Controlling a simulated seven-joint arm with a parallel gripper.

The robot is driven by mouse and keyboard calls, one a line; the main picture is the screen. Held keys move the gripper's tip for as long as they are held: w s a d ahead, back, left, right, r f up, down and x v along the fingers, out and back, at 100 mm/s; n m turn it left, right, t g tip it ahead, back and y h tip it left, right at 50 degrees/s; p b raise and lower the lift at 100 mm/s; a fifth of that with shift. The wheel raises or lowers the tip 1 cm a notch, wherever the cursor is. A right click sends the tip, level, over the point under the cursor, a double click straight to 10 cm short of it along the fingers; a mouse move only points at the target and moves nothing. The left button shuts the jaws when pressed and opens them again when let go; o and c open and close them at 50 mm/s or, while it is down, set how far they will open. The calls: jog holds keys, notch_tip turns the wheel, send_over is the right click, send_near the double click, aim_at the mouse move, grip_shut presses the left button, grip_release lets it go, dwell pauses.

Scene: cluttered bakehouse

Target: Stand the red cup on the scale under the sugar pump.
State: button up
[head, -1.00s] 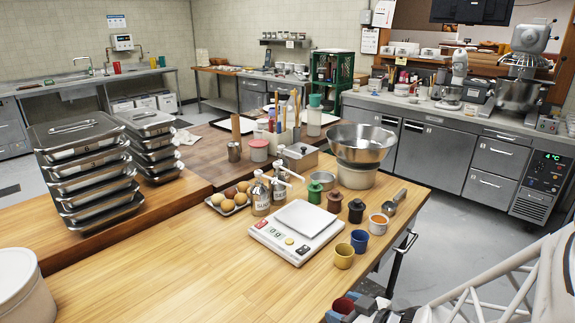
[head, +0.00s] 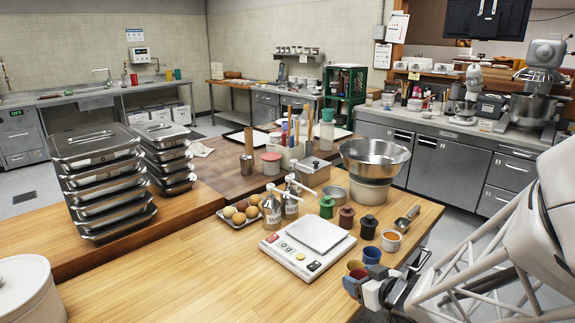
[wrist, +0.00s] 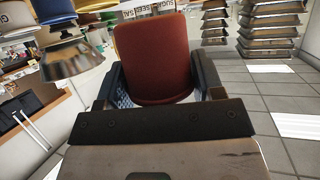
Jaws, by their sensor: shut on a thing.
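The red cup (wrist: 153,57) is between the two fingers of my gripper (wrist: 155,85) in the wrist view, and the gripper is shut on it. In the head view my gripper (head: 362,283) is at the table's front right edge, and only a small part of the red cup (head: 358,273) shows. The white scale (head: 282,243) with its square plate lies on the table, left of my gripper; its plate is bare. Two pump bottles, one clear with a pale label (head: 272,210) and one behind it (head: 291,200), stand behind the scale. I cannot read which is sugar.
A yellow cup (head: 354,264) is mostly hidden behind my gripper. Table in front and left of the scale is clear.

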jog(key=w+r+m+t+h, duration=0.1)
jog(key=w+r+m+h, duration=0.2)
jog(key=w, duration=1.4)
jog(key=w+r+m+h, duration=0.2)
jog(key=w+r, duration=0.3)
jog(key=w, duration=1.2)
jog(key=shift+w+d+m+t+h, duration=0.25)
jog(key=shift+m+t+h, duration=0.15)
jog(key=shift+h, duration=0.3)
jog(key=shift+r, duration=0.1)
jog(key=s+a+f+n+g+y, duration=0.1)
jog(key=s+f+n+y, duration=0.1)
jog(key=s, duration=1.3)
jog(key=s+a+f+n+g+y, duration=0.1)
jog(key=s+f+n+y, duration=0.2)
jog(key=s, duration=1.2)
jog(key=s+a+f+n+g+y, duration=0.1)
jog(key=s+f+n+y, duration=0.2)
jog(key=s, duration=1.2)
notch_tip(320, 180, down, 4)
jog(key=shift+s+a+r+y, duration=0.25)
jog(key=shift+s+a+y, duration=0.05)
jog(key=shift+w, duration=0.15)
